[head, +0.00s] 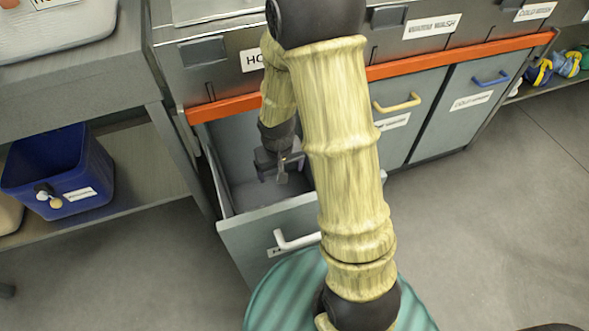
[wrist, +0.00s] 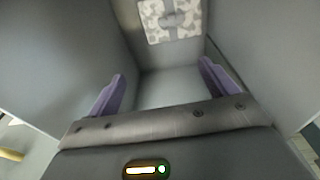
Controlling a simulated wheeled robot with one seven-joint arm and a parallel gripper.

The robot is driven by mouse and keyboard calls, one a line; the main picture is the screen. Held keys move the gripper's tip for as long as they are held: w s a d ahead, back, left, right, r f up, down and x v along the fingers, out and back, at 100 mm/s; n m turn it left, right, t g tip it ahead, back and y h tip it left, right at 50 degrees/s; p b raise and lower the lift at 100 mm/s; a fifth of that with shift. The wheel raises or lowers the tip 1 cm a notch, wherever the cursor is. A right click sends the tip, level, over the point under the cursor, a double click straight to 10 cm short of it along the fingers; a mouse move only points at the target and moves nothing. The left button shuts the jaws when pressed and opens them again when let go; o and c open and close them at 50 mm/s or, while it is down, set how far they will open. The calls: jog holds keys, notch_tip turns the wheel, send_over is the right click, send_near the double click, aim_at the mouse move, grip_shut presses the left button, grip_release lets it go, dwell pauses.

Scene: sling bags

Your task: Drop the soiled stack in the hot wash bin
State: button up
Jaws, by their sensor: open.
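The hot wash bin (head: 270,225) is a grey pull-out drawer with a white handle, standing open under a label that is partly hidden by my arm. My gripper (head: 281,170) is down inside the drawer's opening. In the wrist view my gripper (wrist: 162,75) has its two purple fingers spread wide with nothing between them. Beyond the fingertips, a folded grey-and-white blotchy bundle (wrist: 155,30), seemingly the soiled stack, lies in the bin, apart from the fingers. In the head view the stack is not visible.
The warm wash drawer with a yellow handle (head: 397,103) and the cold wash drawer with a blue handle (head: 490,79) are shut at right. An orange rail (head: 460,52) runs above them. A blue bin (head: 62,170) sits on a left shelf. Floor at right is clear.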

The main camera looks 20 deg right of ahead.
jog(key=s+r+t, duration=0.1)
jog(key=s+r, duration=0.8)
jog(key=r, duration=0.2)
jog(key=shift+s+d, duration=0.15)
jog(key=shift+d, duration=0.25)
jog(key=shift+r, duration=0.2)
jog(key=w+p+v, duration=0.3)
jog(key=p+v, duration=1.1)
jog(key=w+d+r+p+v, duration=0.1)
jog(key=w+p+v, duration=0.2)
jog(key=p+v, duration=1.1)
jog(key=w+r+p+v, duration=0.1)
jog(key=w+p+v, duration=0.2)
jog(key=p+v, duration=1.1)
jog(key=shift+d+r+p, duration=0.25)
jog(key=shift+r+p, duration=0.1)
jog(key=shift+p, duration=0.65)
jog(key=shift+s, duration=0.1)
